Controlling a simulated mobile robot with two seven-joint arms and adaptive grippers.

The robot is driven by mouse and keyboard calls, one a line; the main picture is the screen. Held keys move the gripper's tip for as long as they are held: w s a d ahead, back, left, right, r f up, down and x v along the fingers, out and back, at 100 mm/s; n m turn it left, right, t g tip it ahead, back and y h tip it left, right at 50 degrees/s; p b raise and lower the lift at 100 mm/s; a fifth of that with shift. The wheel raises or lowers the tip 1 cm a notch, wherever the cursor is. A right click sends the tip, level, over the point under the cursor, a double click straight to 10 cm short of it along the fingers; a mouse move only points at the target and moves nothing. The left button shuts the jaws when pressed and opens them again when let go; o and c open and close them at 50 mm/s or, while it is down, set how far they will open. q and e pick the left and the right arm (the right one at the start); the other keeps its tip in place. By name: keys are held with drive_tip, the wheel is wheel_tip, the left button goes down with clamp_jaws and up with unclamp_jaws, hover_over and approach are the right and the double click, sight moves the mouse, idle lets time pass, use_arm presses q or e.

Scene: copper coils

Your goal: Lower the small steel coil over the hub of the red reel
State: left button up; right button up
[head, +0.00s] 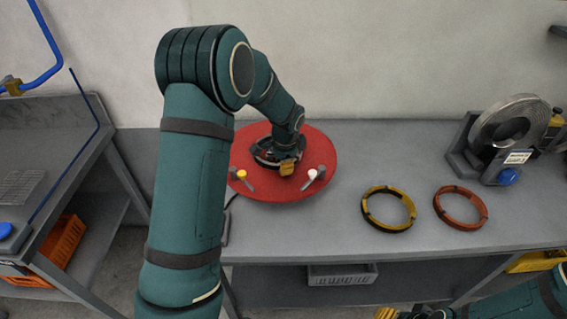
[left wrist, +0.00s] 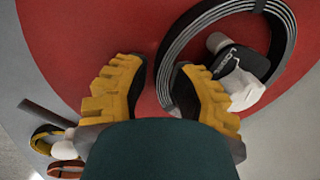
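The red reel (head: 320,148) lies flat on the bench as a round red plate. The small steel coil (head: 262,157) is a dark, silver-edged ring over its middle, partly hidden by my left arm. In the left wrist view the coil (left wrist: 168,62) surrounds a dark lettered block with pale parts, apparently the hub (left wrist: 236,66). I cannot tell whether the coil rests on the plate. My left gripper (left wrist: 160,75) has its yellow fingers apart, the coil's near wall showing between them. My right gripper (head: 388,313) barely shows at the bottom edge.
Two short levers, with a yellow knob (head: 241,174) and a white knob (head: 312,174), stand on the reel. A yellow coil (head: 366,210) and an orange coil (head: 484,207) lie right of it. A machine with a steel coil (head: 488,128) stands at the far right.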

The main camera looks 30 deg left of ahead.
use_arm(q)
drive_tip(key=shift+w+a+r, duration=0.1)
drive_tip(key=shift+w+r, duration=0.05)
drive_tip(key=shift+r, duration=0.45)
wheel_tip(320, 180, up, 11)
drive_tip(key=s+d, duration=0.1)
drive_tip(key=s, duration=0.1)
drive_tip(key=shift+d+f, duration=0.2)
drive_tip(key=shift+d, duration=0.15)
drive_tip(key=shift+r, duration=0.1)
